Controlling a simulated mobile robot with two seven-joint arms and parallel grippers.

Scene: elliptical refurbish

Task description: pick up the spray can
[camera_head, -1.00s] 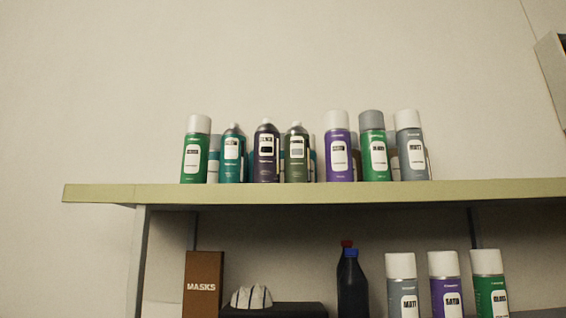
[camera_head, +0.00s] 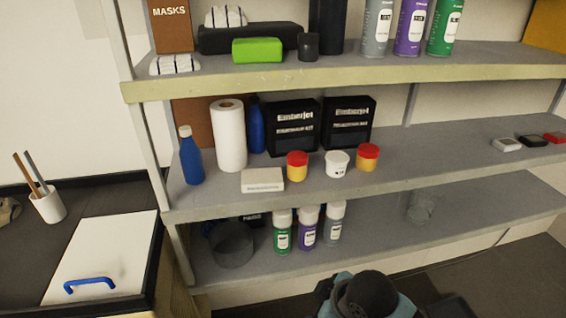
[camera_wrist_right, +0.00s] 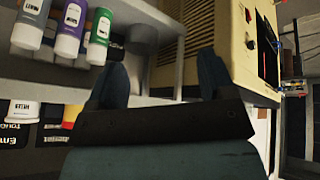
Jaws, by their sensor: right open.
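Several spray cans stand in view. On the bottom shelf in the head view are a green spray can (camera_head: 282,236), a purple spray can (camera_head: 307,230) and a grey spray can (camera_head: 334,224), all white-capped and upright. The wrist view is upside down and shows green (camera_wrist_right: 101,30), purple (camera_wrist_right: 71,35) and grey (camera_wrist_right: 31,27) cans. My right gripper (camera_wrist_right: 163,70) is open and empty, its fingers apart from the cans. In the head view, a dark and teal part of my arm shows at the bottom. My left gripper is not in view.
The upper shelf (camera_head: 300,78) holds more cans (camera_head: 411,25). The middle shelf holds a paper roll (camera_head: 230,135), blue bottle (camera_head: 191,160), black boxes (camera_head: 293,125) and small tubs. A round container (camera_head: 231,245) stands left of the bottom cans.

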